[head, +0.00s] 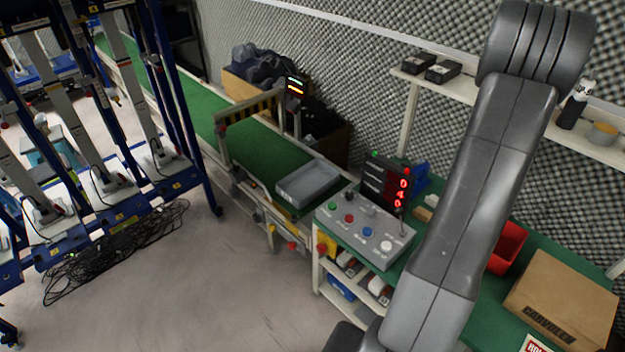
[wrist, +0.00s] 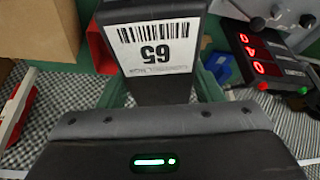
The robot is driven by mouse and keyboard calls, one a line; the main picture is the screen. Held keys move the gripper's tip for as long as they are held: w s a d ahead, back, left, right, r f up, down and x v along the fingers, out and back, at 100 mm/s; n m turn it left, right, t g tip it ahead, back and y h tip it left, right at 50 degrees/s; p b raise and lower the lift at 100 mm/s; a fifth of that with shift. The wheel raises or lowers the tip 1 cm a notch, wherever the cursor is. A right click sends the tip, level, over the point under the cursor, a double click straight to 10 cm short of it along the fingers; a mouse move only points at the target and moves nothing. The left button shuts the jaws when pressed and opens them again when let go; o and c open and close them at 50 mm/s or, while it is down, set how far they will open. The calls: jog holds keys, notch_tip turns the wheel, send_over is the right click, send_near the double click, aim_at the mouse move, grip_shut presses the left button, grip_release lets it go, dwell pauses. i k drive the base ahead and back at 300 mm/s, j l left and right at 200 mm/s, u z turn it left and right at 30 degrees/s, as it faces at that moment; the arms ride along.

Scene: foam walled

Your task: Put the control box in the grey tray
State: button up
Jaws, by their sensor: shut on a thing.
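The control box (wrist: 157,15) is a dark box with a white barcode label reading 65, upside down in the wrist view. My gripper (wrist: 162,88) is shut on it and holds it in front of the palm. In the head view my arm hides the gripper and the box. The grey tray (head: 308,183) is shallow and looks empty. It sits on the green conveyor, left of the workbench and well apart from my arm.
A button panel (head: 364,232) and a red-digit display (head: 384,182) stand on the bench between my arm and the tray. A red bin (head: 507,247) and a cardboard box (head: 562,300) are to the right. A sensor arch (head: 252,108) spans the conveyor beyond the tray.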

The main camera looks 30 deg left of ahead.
aim_at(314, 189)
jog(key=j, duration=0.95)
jog(key=i+j, duration=0.1)
jog(key=j, duration=0.85)
jog(key=i+j, duration=0.15)
jog(key=j, duration=0.2)
jog(key=i+j, duration=0.1)
jog(key=j, duration=0.25)
jog(key=i+j, duration=0.15)
jog(key=j, duration=0.2)
jog(key=i+j, duration=0.1)
jog(key=j, duration=0.25)
jog(key=i+j, duration=0.15)
jog(key=j, duration=0.2)
jog(key=i+j, duration=0.25)
jog(key=i, duration=0.2)
